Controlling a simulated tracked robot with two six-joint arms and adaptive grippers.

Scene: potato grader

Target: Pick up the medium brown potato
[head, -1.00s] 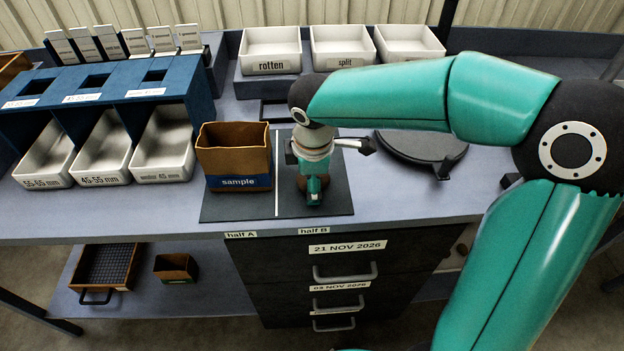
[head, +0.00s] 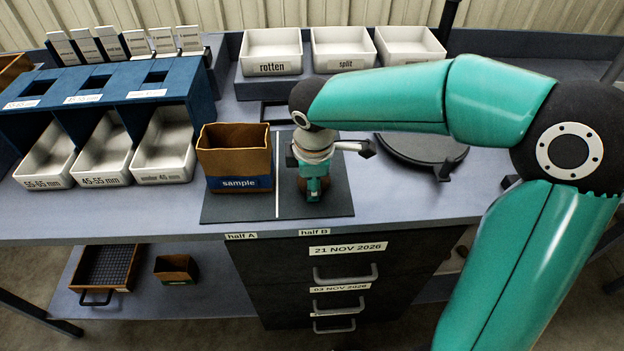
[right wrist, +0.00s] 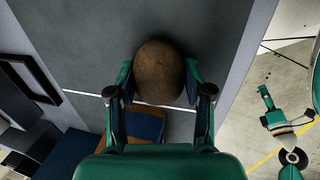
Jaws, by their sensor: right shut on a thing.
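The medium brown potato (right wrist: 160,68) is round and plain brown in the right wrist view. It sits between the two fingers of my right gripper (right wrist: 159,82), which are closed against its sides. In the head view my right gripper (head: 313,188) points down over the half B side of the dark mat (head: 338,203), right of the white dividing line. There the gripper mostly hides the potato. I cannot tell whether the potato touches the mat. My left gripper is not in the head view.
A brown sample box (head: 238,160) stands close left of the gripper on half A. White bins labelled rotten (head: 270,68) and split (head: 345,65) stand behind. A blue sizing rack (head: 100,95) with white trays is at left. A dark round plate (head: 425,148) lies at right.

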